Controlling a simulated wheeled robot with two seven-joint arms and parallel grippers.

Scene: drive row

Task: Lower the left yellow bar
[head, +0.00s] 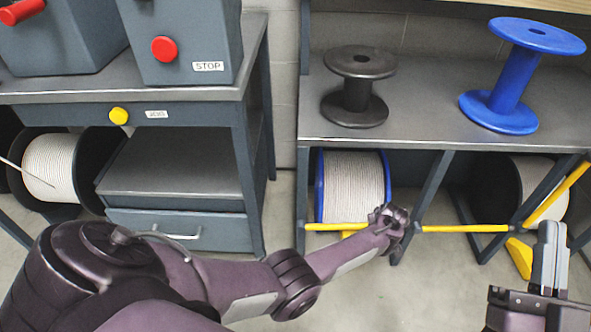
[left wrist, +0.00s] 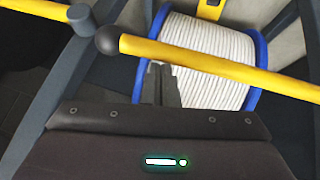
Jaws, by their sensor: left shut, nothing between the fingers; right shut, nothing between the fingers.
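In the head view a yellow bar (head: 338,227) lies about level across the front of the left bay, before a spool of pale rope with blue flanges (head: 352,185). My left gripper (head: 390,214) is at the right side of that bay and hides part of the bar's line. In the left wrist view the yellow bar (left wrist: 220,68) slants across the blue-flanged spool (left wrist: 205,60) and ends in a dark ball (left wrist: 107,40). The shut left fingertips show close to the bar; contact is unclear. My right gripper (head: 549,228) is shut and empty at the lower right.
Another level yellow length (head: 465,228) shows right of my left gripper. A slanted yellow bar (head: 558,192) rises at the far right by a second rope spool (head: 540,180). A black spool (head: 357,88) and a blue spool (head: 510,75) stand on the bench. A drawer cabinet (head: 180,228) stands left.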

